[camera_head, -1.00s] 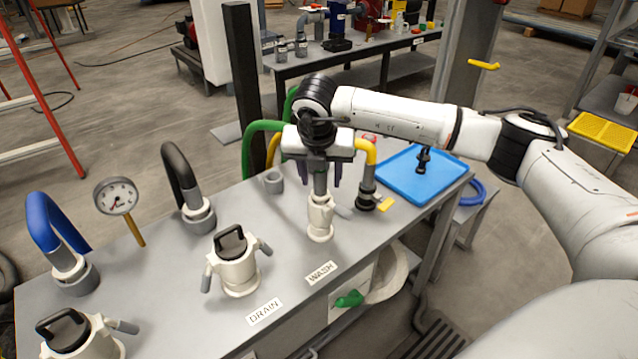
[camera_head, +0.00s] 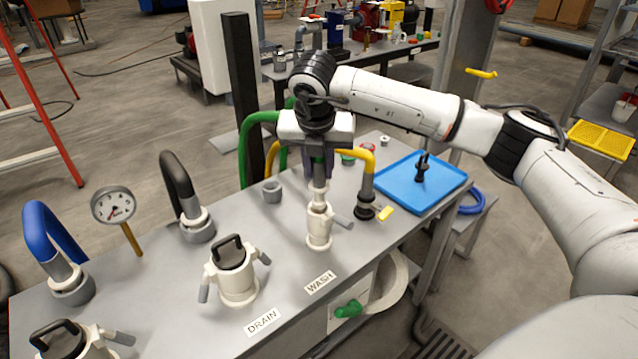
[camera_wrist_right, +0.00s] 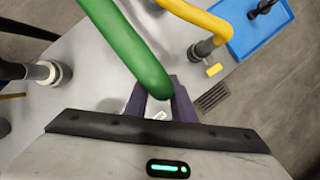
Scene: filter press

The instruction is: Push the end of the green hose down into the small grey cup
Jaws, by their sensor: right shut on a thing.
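The green hose (camera_head: 257,122) arches from behind the bench to my right gripper (camera_head: 318,170). The gripper is shut on the hose near its end, and the hose (camera_wrist_right: 133,50) also passes between the dark fingers in the right wrist view. The pale hose end (camera_head: 319,190) points down at the top of the white WASH coupling (camera_head: 320,228); I cannot tell whether it is still inside. The small grey cup (camera_head: 272,191) stands upright on the bench, left of the gripper, with no hose in it. My left gripper is not in view.
A black hose (camera_head: 177,180) and a blue hose (camera_head: 45,232) stand in grey cups at the left. A gauge (camera_head: 113,205) and the DRAIN coupling (camera_head: 235,275) are nearby. A yellow hose (camera_head: 365,160) and a blue tray (camera_head: 400,195) are right of the gripper.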

